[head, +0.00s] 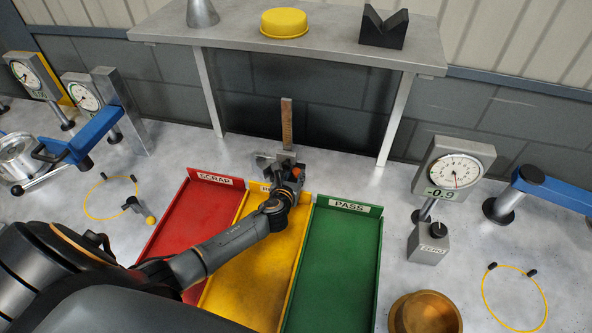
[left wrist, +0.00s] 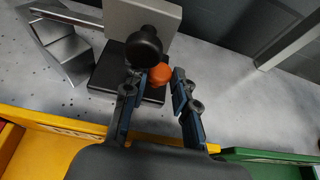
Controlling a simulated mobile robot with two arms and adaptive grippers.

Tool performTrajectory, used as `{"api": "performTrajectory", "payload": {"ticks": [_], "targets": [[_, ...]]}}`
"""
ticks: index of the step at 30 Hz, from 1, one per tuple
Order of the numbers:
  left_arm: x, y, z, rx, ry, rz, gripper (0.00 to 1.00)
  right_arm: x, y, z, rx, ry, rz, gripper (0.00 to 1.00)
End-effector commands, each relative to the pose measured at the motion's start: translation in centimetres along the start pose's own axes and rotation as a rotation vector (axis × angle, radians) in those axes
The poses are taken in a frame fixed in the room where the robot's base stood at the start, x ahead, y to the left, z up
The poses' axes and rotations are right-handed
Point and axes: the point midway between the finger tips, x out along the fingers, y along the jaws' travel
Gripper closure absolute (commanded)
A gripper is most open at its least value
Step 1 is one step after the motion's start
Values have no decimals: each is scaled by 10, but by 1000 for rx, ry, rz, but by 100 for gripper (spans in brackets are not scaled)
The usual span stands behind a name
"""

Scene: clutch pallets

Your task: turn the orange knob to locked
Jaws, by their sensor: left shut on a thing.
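The orange knob (left wrist: 162,73) shows in the left wrist view between the fingertips of my left gripper (left wrist: 160,82). It sits beside a black round knob (left wrist: 144,47) on a grey device with a dark base (left wrist: 105,72). In the head view my left gripper (head: 291,178) is at this device, behind the trays, and a small orange spot of the knob (head: 296,172) shows past the fingers. The gripper is shut on the knob. The knob's pointer or lock marking is not readable. My right gripper is not in view.
Red (head: 190,222), yellow (head: 262,262) and green (head: 335,262) trays lie in front of the device. A brown upright strip (head: 287,122) rises behind it. A shelf (head: 290,45) stands over the back. A dial gauge (head: 452,172) and brass bowl (head: 427,315) are at right.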

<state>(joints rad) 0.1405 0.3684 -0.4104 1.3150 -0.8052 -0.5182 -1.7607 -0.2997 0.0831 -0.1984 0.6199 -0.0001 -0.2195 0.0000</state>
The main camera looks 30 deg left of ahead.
Motion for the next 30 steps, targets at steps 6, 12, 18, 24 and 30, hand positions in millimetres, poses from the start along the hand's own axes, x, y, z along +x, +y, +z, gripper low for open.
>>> {"api": "performTrajectory", "payload": {"ticks": [6, 12, 18, 24, 30], "targets": [[1, 6, -1, 58, 1, -130, 100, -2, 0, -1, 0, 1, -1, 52], [1, 6, -1, 89, 1, -207, 100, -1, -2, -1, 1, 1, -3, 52], [1, 7, -1, 101, 1, -242, 100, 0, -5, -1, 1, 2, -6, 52], [1, 6, -1, 103, 0, -248, 100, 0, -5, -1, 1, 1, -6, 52], [1, 6, -1, 103, 0, -247, 100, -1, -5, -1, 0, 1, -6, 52]]}}
